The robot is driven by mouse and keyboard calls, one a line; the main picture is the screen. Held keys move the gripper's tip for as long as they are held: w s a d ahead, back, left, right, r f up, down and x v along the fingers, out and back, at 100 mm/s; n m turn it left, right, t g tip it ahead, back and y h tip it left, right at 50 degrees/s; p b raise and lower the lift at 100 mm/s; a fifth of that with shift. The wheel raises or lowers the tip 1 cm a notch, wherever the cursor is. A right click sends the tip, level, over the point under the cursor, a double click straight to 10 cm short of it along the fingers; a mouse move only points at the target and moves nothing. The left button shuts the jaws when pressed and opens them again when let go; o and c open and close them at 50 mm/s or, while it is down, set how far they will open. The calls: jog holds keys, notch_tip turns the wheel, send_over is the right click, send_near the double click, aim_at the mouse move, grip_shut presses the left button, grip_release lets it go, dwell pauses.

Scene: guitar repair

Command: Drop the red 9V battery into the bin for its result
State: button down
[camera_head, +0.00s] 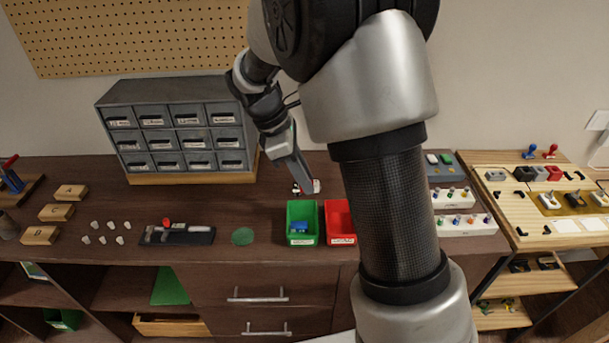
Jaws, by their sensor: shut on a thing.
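My gripper (305,187) points down behind the green and red bins, above the back of the brown workbench. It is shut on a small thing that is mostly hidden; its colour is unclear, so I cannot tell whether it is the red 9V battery. The green bin (302,207) stands open with a blue block inside. The red bin (338,207) stands right beside it, partly covered by my arm. A dark tester-like device (178,235) with a small red part on top lies to the left.
A grey drawer cabinet (175,125) stands at the back left. A green round pad (242,236) lies left of the bins. Several small white pegs and wooden blocks are at far left. A light wooden bench (515,215) with small parts is at right. My arm hides the middle right.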

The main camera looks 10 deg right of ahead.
notch_tip(320, 180, down, 5)
jog(key=b, duration=0.3)
jog(key=shift+r, duration=0.1)
jog(key=c, duration=1.5)
grip_release()
jog(key=shift+r, duration=0.1)
jog(key=p+v, duration=0.2)
jog(key=v, duration=1.5)
jog(key=shift+a+r, duration=0.1)
